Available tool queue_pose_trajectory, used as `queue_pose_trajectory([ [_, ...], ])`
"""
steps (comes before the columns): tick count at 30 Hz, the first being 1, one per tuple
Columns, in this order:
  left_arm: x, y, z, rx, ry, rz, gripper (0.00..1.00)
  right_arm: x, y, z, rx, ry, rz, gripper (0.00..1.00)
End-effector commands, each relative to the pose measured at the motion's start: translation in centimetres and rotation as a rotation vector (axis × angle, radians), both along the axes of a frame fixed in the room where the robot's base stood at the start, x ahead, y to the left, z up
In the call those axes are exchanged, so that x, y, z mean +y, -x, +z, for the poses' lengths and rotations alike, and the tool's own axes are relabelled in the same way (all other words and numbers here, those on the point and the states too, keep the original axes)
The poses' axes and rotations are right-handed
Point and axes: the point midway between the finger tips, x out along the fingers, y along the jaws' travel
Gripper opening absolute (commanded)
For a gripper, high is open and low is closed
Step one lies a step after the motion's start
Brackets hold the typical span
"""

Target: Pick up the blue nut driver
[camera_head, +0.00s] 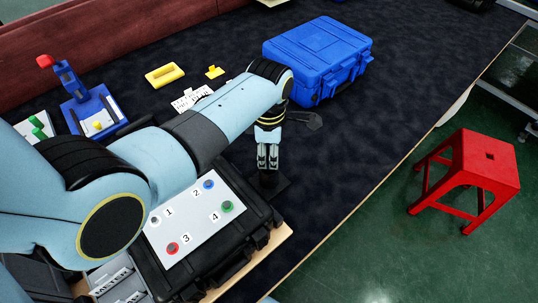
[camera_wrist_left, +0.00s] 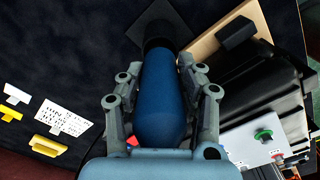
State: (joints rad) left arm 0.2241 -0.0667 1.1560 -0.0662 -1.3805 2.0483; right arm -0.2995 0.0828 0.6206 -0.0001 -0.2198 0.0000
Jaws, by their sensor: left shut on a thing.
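The blue nut driver (camera_wrist_left: 160,95) shows in the left wrist view as a thick blue handle with a dark end pointing away from my wrist. My left gripper (camera_head: 268,165) has its fingers on both sides of the handle and is shut on it. In the head view the fingers point down just beyond the corner of the black case, and they hide most of the driver. A dark flat piece lies below them. I cannot tell whether the driver touches it. My right gripper is not in view.
A black case with a numbered button panel (camera_head: 196,222) lies near my left arm. A blue toolbox (camera_head: 318,60) stands behind the gripper. Yellow parts (camera_head: 165,75) and a blue device with a red knob (camera_head: 92,108) are at left. A red stool (camera_head: 468,180) stands off the table.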

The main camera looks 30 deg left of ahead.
Motion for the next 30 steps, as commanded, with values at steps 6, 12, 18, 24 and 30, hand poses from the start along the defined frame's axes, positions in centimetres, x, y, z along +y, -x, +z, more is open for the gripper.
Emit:
queue_pose_trajectory([
  [6,0.0,0.0,0.2,-0.001,0.0,0.0,0.0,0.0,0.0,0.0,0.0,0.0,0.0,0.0],
  [12,-0.1,-0.1,2.1,-0.004,0.0,0.0,0.0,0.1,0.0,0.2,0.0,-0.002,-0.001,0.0],
  [18,-0.1,-0.1,5.3,-0.005,0.001,0.0,0.0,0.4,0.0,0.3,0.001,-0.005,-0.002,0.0],
  [24,0.0,-0.1,8.1,-0.004,0.0,0.0,0.0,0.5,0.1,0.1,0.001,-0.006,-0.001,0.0],
  [30,0.0,-0.1,10.6,-0.002,0.0,0.0,0.0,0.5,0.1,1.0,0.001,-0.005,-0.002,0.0],
])
